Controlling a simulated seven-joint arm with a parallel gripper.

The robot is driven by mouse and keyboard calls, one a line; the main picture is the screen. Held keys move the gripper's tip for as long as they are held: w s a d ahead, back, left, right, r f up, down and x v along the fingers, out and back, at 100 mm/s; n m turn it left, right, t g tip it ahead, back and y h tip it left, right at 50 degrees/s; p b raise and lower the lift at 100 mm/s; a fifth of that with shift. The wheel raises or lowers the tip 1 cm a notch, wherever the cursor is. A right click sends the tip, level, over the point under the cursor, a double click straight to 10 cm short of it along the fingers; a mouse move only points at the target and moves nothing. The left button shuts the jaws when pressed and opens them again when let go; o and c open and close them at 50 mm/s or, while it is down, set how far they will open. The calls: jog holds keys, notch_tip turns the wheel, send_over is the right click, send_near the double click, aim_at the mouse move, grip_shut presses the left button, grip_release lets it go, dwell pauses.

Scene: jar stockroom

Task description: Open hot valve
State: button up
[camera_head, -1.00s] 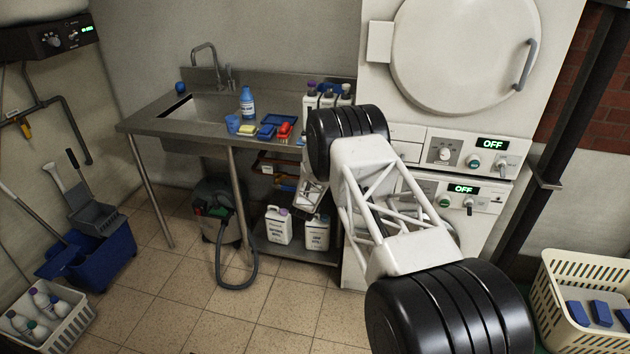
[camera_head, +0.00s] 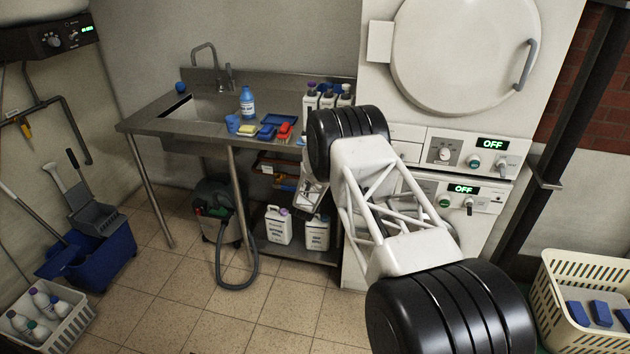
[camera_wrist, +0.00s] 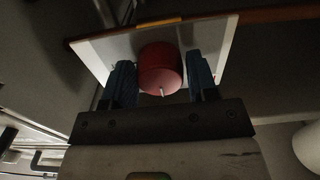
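A round red knob (camera_wrist: 160,68) with a small pale mark on its lower edge sits on a white plate (camera_wrist: 100,50) in the wrist view; it looks like the hot valve. My gripper (camera_wrist: 159,62) is open, with one dark blue ribbed finger on each side of the knob. Only narrow gaps show between fingers and knob; I cannot tell if they touch. In the head view my gripper is mostly hidden behind my arm, by the sink bench's right end, and the knob cannot be made out.
The steel sink bench (camera_head: 150,122) carries a blue bottle (camera_head: 247,102) and small trays. White jugs (camera_head: 278,225) stand on its lower shelf. A machine with a round door (camera_head: 460,50) stands right of it. A vacuum (camera_head: 215,205) is on the floor below; floor in front is clear.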

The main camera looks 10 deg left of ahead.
jog(key=shift+o, duration=1.4)
jog(key=shift+s, duration=0.1)
jog(key=s, duration=0.7)
jog(key=shift+s, duration=0.3)
